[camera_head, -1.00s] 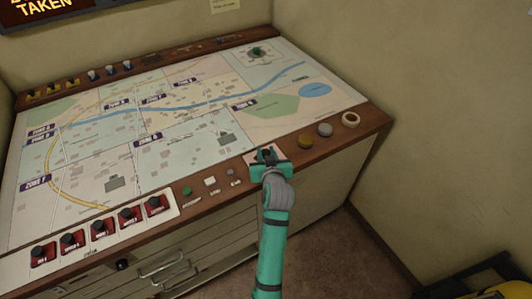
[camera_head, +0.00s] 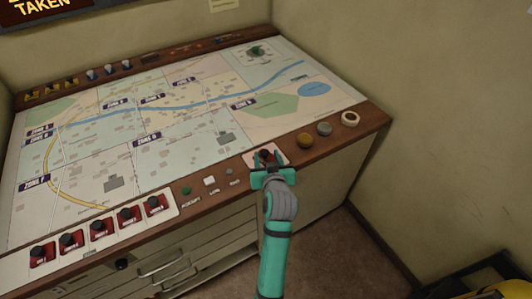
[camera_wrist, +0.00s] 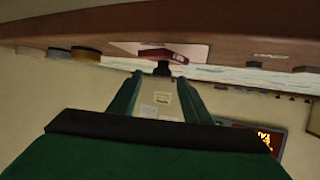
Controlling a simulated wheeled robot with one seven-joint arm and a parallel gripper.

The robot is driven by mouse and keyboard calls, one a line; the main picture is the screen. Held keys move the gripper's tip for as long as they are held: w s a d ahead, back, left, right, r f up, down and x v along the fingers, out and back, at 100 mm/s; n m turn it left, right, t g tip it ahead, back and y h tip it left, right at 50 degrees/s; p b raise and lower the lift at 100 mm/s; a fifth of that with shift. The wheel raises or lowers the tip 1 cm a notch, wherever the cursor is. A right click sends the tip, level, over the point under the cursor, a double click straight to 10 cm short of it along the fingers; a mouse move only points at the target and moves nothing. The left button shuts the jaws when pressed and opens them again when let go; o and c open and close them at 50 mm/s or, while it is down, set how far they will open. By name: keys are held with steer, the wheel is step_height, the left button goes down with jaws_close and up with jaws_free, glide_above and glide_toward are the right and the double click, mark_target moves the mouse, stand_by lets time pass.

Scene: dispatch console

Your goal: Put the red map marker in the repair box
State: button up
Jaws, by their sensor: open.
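A small red piece with a black knob, which looks like the red map marker (camera_wrist: 165,54), sits on a pale pink patch at the console's front edge. In the head view it is mostly hidden by my gripper (camera_head: 267,162). My gripper is open, with its fingers pointing toward the piece. In the wrist view, which is upside down, the black knob shows between the fingertips of my gripper (camera_wrist: 160,78). I cannot tell whether they touch it. No repair box can be made out for certain.
The map console (camera_head: 180,120) fills the left and middle. Yellow, grey and cream round pieces (camera_head: 350,119) lie along the rim right of my gripper. Red switches (camera_head: 127,219) line the front left. A partly cut-off black and yellow object (camera_head: 505,288) is at the bottom right.

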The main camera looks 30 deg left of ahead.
steer(key=v, duration=0.8)
steer(key=s+d+f+m+t+h, duration=0.1)
steer(key=s+d+f+m+h, duration=0.1)
steer(key=s+d+f, duration=0.5)
steer(key=s+d+f+m+t+h, duration=0.25)
steer(key=s+d+f, duration=0.2)
steer(key=d, duration=0.45)
steer(key=s+d+r+m+h, duration=0.1)
steer(key=s+d, duration=0.1)
steer(key=s, duration=0.5)
steer(key=s+d+r+m+h, duration=0.1)
steer(key=s+d, duration=0.2)
steer(key=s, duration=0.4)
steer(key=s+d+r+m+t+h, duration=0.1)
steer(key=s+d+r+h, duration=0.1)
steer(key=s, duration=0.5)
steer(key=shift+s+d, duration=0.3)
steer(key=shift+d, duration=0.45)
